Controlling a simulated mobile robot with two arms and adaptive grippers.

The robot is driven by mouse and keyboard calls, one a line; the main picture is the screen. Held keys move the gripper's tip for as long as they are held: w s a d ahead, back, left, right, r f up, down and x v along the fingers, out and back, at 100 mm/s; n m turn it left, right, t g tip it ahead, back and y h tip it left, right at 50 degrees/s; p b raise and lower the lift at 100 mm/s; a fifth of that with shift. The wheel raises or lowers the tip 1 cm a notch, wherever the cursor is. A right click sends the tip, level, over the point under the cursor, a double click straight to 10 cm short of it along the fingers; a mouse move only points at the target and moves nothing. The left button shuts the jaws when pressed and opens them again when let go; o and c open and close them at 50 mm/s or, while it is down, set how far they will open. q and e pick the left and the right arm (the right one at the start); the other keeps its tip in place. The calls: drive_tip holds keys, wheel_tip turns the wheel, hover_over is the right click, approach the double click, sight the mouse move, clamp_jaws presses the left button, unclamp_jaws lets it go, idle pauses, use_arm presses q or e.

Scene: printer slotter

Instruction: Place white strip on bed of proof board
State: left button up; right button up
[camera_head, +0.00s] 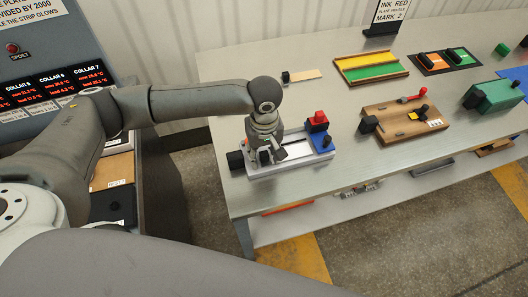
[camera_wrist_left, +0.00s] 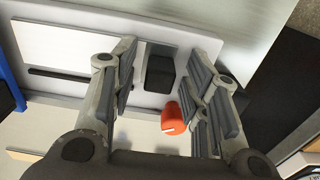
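My left gripper (camera_head: 272,152) hangs low over a light grey board (camera_head: 292,166) with a white surface, near the front left of the table. In the left wrist view its fingers (camera_wrist_left: 165,95) are spread apart with nothing visibly held. Beyond them is the grey board with a white flat area (camera_wrist_left: 75,48), a dark slot and a black block (camera_wrist_left: 160,73). An orange-red knob (camera_wrist_left: 173,120) shows between the fingers. I cannot tell which flat white piece is a loose strip. My right gripper is not in view.
A wooden board (camera_head: 400,123), a yellow-green tray (camera_head: 371,68) and a green device (camera_head: 492,97) stand further right. The table (camera_head: 222,70) is bare at back left.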

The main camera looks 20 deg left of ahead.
use_arm(q)
drive_tip(key=shift+r, duration=0.35)
wheel_tip(320, 180, up, 12)
drive_tip(key=b, duration=0.1)
drive_tip(key=shift+f+b, duration=0.2)
drive_tip(key=shift+b, duration=0.15)
drive_tip(key=shift+f, duration=0.1)
